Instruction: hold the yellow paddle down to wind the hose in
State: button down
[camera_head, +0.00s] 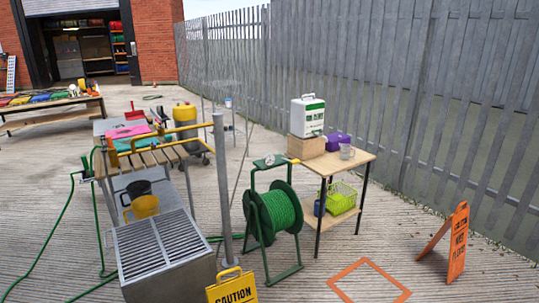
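A hose reel with a green frame (247,207) stands on the paving right of centre, beside a grey post. Green hose (281,211) is wound on its drum. A small pale fitting (268,161) sits on top of the frame. More green hose (62,212) runs loose along the ground at the left, by the bench. My gripper is not in view.
A grey post (221,170) stands just left of the reel. A wooden side table (343,164) is close on its right. A slatted metal unit (160,252) and yellow caution sign (232,288) are in front. An orange sign (457,243) stands right, near an orange floor square (345,271).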

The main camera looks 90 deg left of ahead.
aim_at(295, 161)
jog(key=u, duration=2.85)
jog(key=i, duration=1.65)
